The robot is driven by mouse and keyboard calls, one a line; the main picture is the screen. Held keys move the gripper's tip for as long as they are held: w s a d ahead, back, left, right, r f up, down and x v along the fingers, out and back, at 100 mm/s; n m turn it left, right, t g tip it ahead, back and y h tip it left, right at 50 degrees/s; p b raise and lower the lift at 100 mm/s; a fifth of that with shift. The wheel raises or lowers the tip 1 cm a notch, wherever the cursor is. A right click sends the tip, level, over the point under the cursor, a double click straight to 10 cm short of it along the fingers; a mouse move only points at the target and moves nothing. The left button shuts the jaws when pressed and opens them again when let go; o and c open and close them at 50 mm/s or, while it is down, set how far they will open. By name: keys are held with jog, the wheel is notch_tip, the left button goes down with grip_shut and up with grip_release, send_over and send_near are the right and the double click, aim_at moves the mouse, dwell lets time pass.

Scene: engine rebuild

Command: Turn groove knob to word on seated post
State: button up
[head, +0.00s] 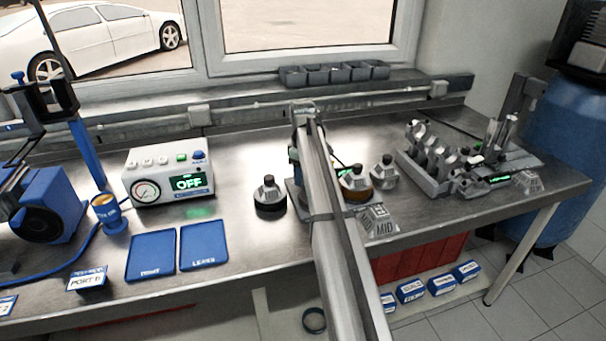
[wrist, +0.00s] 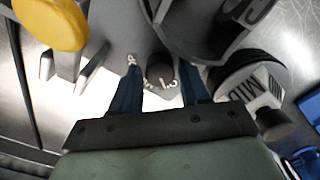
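In the wrist view a small dark knob (wrist: 160,74) stands between the two blue fingertips of my gripper (wrist: 160,88). Bright gaps show on both sides of it, so the fingers are open around it and seem not to touch it. A few pale characters show around the knob, partly covered by the fingers. I cannot read a whole word or tell which one the groove points to. A large dark grey rounded part (wrist: 200,25) stands just beyond the knob. In the head view my arm hides the knob, the post and most of my gripper.
Dark-capped round parts stand left (head: 269,197) and right (head: 383,173) of the arm. A box reading OFF (head: 170,177) and blue mats (head: 152,256) are farther left.

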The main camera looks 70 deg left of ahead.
jog(key=shift+o, duration=1.1)
jog(key=shift+r, duration=0.1)
notch_tip(320, 180, up, 14)
jog(key=shift+f, duration=0.2)
